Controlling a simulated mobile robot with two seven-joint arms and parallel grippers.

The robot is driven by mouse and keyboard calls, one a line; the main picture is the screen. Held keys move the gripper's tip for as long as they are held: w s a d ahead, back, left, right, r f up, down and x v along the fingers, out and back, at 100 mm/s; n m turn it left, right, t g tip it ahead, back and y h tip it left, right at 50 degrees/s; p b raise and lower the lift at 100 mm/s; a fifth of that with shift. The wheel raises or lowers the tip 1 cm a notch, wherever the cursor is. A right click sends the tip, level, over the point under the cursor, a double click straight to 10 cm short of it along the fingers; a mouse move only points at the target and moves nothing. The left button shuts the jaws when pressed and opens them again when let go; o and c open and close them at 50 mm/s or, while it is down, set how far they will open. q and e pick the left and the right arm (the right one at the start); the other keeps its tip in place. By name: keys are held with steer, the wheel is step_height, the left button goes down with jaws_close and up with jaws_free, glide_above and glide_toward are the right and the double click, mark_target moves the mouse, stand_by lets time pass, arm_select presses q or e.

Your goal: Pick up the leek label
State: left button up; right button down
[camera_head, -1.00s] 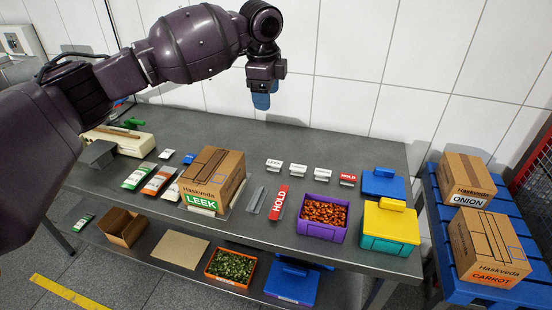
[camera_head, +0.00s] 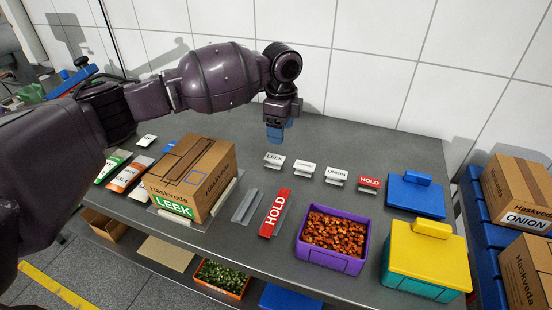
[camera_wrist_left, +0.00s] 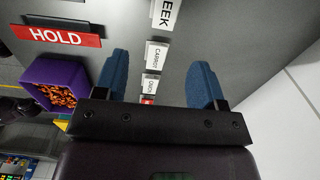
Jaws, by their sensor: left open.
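The leek label (camera_head: 274,160) is a small white card with dark LEEK lettering in a small holder. It stands on the grey table at the left end of a row of labels. My left gripper (camera_head: 275,133) points down just above and behind it in the head view, open and empty. In the left wrist view the leek label (camera_wrist_left: 165,14) shows at the top edge, partly cut off. The blue fingers of my left gripper (camera_wrist_left: 160,85) are spread apart there, with other labels visible between them. My right gripper is not in view.
The carrot label (camera_head: 306,168), onion label (camera_head: 336,175) and red HOLD label (camera_head: 369,183) continue the row. A Haskveda box (camera_head: 210,170) with a green LEEK label stands left. A large HOLD sign (camera_head: 275,212), purple bin (camera_head: 332,261) and yellow-lidded bin (camera_head: 428,262) stand nearer the front.

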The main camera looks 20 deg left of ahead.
mark_target(278, 159)
arm_select(q)
step_height(278, 159, down, 4)
steer(key=shift+w+r, duration=0.1)
steer(key=shift+w+a+f+b, duration=0.15)
steer(key=shift+f+b, duration=0.3)
steer(key=shift+f, duration=0.85)
steer(key=shift+w+a+f+b, duration=0.15)
steer(key=shift+f+b, duration=0.25)
steer(key=shift+f, duration=0.9)
steer(key=shift+s+f, duration=0.1)
steer(key=shift+f, duration=0.1)
steer(key=shift+c, duration=0.5)
steer(key=c, duration=0.8)
